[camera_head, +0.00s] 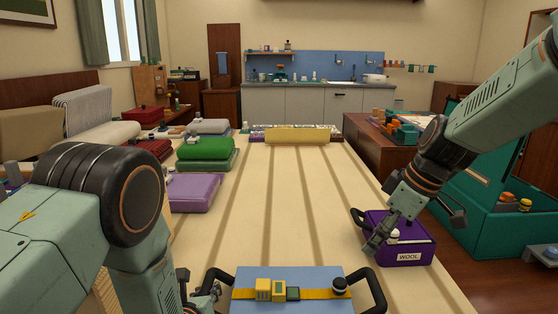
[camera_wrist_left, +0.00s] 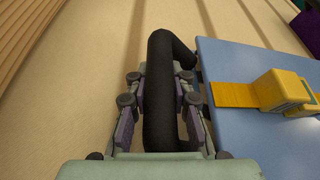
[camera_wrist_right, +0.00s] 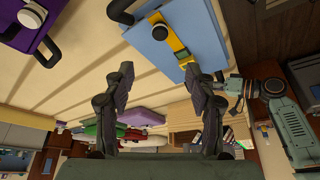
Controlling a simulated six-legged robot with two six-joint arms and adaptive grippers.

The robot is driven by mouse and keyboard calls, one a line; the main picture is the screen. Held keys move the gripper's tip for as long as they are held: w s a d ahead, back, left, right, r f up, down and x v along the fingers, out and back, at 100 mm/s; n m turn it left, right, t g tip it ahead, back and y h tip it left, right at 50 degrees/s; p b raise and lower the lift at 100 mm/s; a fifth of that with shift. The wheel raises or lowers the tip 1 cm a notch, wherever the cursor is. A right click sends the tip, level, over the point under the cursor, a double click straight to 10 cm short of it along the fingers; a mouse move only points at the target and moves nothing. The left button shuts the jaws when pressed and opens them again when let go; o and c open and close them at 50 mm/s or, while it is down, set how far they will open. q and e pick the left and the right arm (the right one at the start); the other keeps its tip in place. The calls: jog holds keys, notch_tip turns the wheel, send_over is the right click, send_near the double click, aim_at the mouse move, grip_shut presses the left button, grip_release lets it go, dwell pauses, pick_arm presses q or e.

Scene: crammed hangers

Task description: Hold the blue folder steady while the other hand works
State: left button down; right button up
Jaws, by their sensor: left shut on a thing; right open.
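The blue folder (camera_head: 312,274) lies flat at the near edge of the head view, with a black handle at each side and a yellow strap (camera_head: 320,295) carrying yellow and green blocks and a dark knob. My left gripper (camera_wrist_left: 160,95) is shut on the folder's left black handle (camera_wrist_left: 158,125), with a finger on each side. The folder also shows in the left wrist view (camera_wrist_left: 235,65) and the right wrist view (camera_wrist_right: 160,45). My right gripper (camera_wrist_right: 158,80) is open and empty, in front of the purple WOOL box (camera_head: 420,245) in the head view.
Green (camera_head: 206,147) and lilac (camera_head: 193,190) folded pieces lie along the table's left side. A yellow bundle (camera_head: 297,135) lies at the far end. A teal cabinet (camera_head: 480,235) stands right of the table. The striped table middle is clear.

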pick_arm(q)
jog(key=shift+s+f, duration=0.25)
jog(key=shift+f, duration=0.15)
jog(key=c, duration=1.1)
grip_release()
jog(key=shift+w+r, duration=0.1)
jog(key=shift+w, duration=0.05)
jog(key=shift+r, duration=0.1)
pick_arm(e)
jog(key=shift+v, duration=0.9)
pick_arm(q)
jog(key=shift+r, duration=0.15)
